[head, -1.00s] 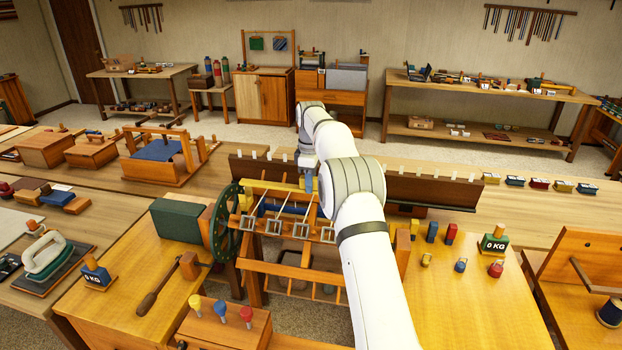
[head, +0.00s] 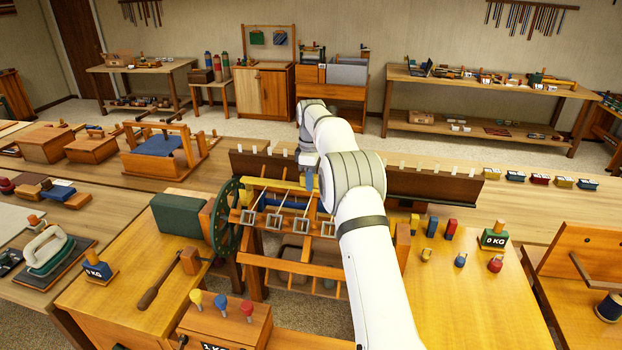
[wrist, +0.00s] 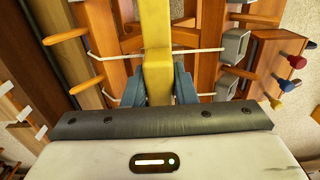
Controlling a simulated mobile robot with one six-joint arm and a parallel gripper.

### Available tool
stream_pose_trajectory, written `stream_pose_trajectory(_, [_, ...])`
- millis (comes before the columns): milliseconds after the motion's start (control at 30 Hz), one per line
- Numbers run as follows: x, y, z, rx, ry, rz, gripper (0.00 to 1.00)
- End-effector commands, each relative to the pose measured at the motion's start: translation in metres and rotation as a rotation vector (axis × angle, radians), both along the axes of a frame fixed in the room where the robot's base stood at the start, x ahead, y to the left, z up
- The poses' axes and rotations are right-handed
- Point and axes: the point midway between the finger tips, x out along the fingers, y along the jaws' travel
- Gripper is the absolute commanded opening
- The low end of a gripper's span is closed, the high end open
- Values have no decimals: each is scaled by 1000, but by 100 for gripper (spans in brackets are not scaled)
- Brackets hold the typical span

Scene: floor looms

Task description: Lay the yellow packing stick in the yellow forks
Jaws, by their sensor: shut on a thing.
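The yellow packing stick (head: 275,184) is held level over the loom (head: 285,235) in the head view, its left part running left from my gripper (head: 309,183). In the wrist view the yellow stick (wrist: 156,28) runs away from me up the picture, between the two blue-grey fingers of my gripper (wrist: 160,85), which is shut on it. Thin pale cords pass across the loom near the stick. I cannot make out the yellow forks for certain. My arm hides the right part of the loom in the head view.
Orange pegs (wrist: 66,36) stick out beside the stick in the wrist view. Grey square weights (head: 274,224) hang at the loom's front. A dark green wheel (head: 226,217) stands at its left. A long brown board (head: 430,187) with pale tags stands behind.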

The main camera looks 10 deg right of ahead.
Motion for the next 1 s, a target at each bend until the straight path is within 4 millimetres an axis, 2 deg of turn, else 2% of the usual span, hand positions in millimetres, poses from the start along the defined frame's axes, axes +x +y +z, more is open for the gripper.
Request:
stream_pose_trajectory(433, [0, -1, -2, 0, 0, -1, 1])
stream_pose_trajectory(1000, [0, -1, -29, 0, 0, -2, 1])
